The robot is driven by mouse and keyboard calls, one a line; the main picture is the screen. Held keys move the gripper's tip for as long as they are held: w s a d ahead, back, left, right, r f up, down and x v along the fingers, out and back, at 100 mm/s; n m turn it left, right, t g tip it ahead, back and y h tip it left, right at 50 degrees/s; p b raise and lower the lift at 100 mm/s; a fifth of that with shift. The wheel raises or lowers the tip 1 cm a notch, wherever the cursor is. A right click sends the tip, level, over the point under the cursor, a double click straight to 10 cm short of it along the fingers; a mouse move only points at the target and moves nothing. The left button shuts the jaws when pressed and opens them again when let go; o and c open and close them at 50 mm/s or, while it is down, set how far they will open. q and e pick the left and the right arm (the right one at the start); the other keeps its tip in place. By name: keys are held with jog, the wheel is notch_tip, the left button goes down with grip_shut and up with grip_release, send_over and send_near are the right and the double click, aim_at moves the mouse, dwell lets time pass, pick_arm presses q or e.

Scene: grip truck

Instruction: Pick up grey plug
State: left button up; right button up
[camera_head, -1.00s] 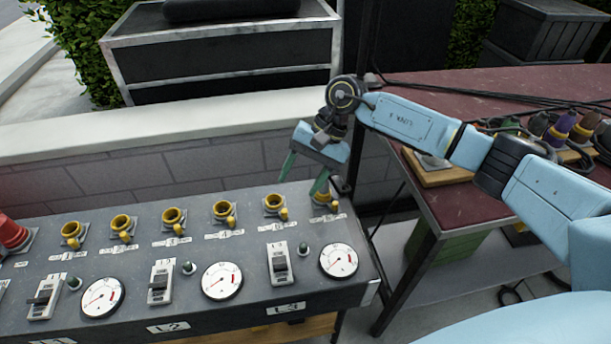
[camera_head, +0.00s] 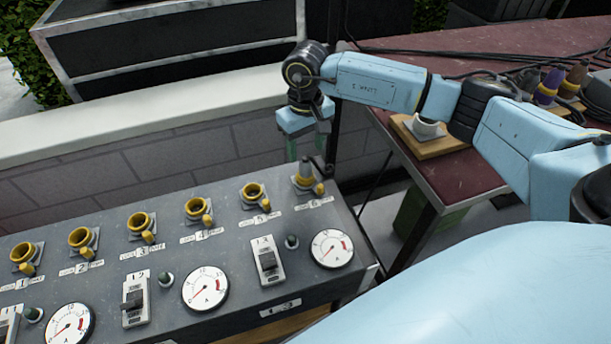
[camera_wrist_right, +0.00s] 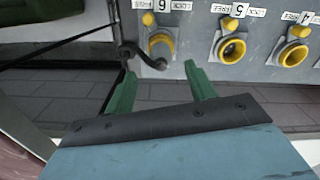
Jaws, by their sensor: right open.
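The grey plug (camera_head: 306,167) sits upright in the yellow-ringed socket numbered 6, at the right end of the panel's socket row. In the right wrist view the plug (camera_wrist_right: 159,43) shows end-on inside its yellow ring, ahead of the fingers. My right gripper (camera_head: 306,149) is open, with its green fingers just behind and above the plug in the head view. In the right wrist view the open gripper (camera_wrist_right: 160,73) is empty, its fingertips apart from the plug. My left gripper is not in view.
The grey panel (camera_head: 225,250) carries several yellow sockets, gauges and switches. A black crank-like fitting (camera_wrist_right: 143,54) stands close beside socket 6. A red table (camera_head: 480,180) at the right holds coloured plugs and a wooden block (camera_head: 440,146). A low wall (camera_head: 130,115) runs behind the panel.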

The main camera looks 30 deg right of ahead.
aim_at(305, 157)
notch_tip(305, 157, down, 5)
jog(key=shift+a+r+b, duration=0.1)
jog(key=shift+r+b, duration=0.05)
jog(key=shift+b, duration=0.4)
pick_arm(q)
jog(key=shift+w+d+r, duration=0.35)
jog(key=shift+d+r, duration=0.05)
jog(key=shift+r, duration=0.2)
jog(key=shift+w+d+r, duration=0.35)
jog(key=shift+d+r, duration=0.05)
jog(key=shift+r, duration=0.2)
pick_arm(e)
grip_shut()
